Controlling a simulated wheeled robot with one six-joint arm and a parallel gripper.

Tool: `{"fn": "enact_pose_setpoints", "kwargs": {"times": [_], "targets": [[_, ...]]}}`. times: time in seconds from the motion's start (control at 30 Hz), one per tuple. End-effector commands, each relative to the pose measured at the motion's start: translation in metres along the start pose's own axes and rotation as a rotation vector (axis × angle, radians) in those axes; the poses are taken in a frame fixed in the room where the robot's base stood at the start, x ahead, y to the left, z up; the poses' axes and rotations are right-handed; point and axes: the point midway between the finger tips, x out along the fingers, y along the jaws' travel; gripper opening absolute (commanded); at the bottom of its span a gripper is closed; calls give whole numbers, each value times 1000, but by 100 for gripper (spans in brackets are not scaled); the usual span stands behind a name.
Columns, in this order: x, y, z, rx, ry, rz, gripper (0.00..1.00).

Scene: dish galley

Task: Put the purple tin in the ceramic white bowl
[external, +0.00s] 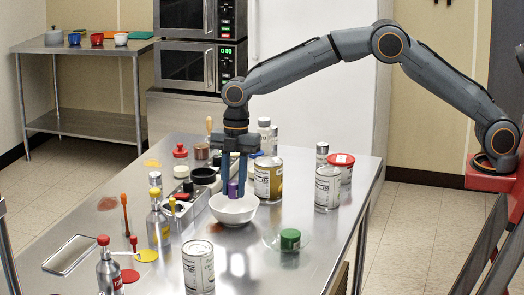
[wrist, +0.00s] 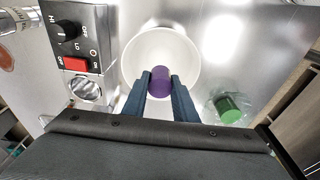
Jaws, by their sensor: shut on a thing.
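The purple tin (wrist: 160,80) is between the two blue fingers of my gripper (wrist: 160,86), which is shut on it. In the external view the tin (external: 233,190) shows just above the ceramic white bowl (external: 226,213). The bowl also shows in the wrist view (wrist: 135,52), with the tin over its near part. I cannot tell whether the tin touches the bowl's inside. My gripper (external: 235,190) points straight down at the bowl.
A grey control box (wrist: 72,50) with a knob and red switch stands left of the bowl. A green tin (external: 290,239) sits in a clear glass dish (external: 273,241) to the right. Bottles (external: 157,222) stand on the left.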

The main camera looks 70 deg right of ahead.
Motion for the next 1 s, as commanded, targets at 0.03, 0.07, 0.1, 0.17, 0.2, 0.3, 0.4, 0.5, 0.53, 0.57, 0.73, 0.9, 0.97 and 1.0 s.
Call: {"fn": "enact_pose_setpoints", "kwargs": {"times": [0.03,0.07,0.1,0.17,0.2,0.3,0.4,0.5,0.53,0.57,0.73,0.9,0.97,1.0], "targets": [[7,0,1,0,0,0,3],[10,0,1,0,0,0,3],[14,0,2,0,0,-1,3],[19,0,3,0,0,-1,3],[22,0,3,0,0,0,3],[28,0,4,0,0,0,3],[32,0,5,0,0,0,3],[34,0,5,0,0,0,3],[34,0,5,0,0,0,3],[34,0,5,0,0,0,3],[34,0,5,0,0,0,3],[34,0,5,0,0,0,47],[34,0,5,0,0,0,47],[34,0,5,0,0,0,47]]}}
